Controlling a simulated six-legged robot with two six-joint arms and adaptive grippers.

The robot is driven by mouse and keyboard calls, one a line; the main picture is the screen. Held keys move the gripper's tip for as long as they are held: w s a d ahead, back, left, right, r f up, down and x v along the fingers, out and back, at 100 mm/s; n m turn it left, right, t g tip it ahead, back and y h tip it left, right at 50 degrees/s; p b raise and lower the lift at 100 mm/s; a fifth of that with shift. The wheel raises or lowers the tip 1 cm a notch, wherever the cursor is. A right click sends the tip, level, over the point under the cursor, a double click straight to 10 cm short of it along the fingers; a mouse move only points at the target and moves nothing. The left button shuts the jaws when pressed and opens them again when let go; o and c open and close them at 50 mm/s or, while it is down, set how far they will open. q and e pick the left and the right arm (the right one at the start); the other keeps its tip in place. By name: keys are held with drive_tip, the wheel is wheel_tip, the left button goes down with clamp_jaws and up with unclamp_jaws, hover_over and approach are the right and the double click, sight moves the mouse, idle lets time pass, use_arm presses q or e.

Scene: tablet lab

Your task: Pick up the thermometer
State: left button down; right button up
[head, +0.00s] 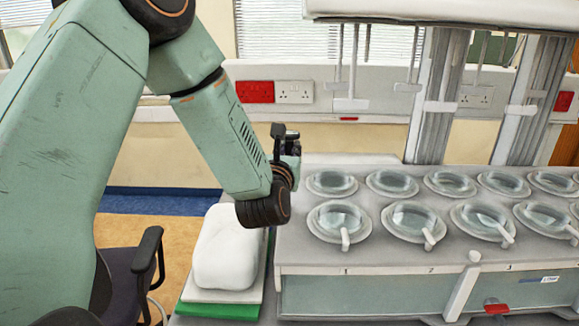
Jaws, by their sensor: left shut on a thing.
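My left arm comes in from the left, and my left gripper (287,133) is small and dark beyond the wrist, by the left end of the grey bath unit. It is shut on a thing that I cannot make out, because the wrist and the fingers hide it. I cannot pick out a thermometer anywhere in the head view. My right gripper is not in view.
The grey bath unit (377,271) on the right holds two rows of round glass-lidded wells. White shafts hang above from its head (440,12). A white rounded block (226,247) lies left of it above a green layer (219,311). A dark chair (148,248) stands at lower left.

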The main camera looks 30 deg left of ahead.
use_arm(q)
wheel_tip(320, 180, up, 8)
drive_tip(key=shift+f+b, duration=0.2)
drive_tip(key=shift+b, duration=0.15)
drive_tip(key=shift+s, duration=0.1)
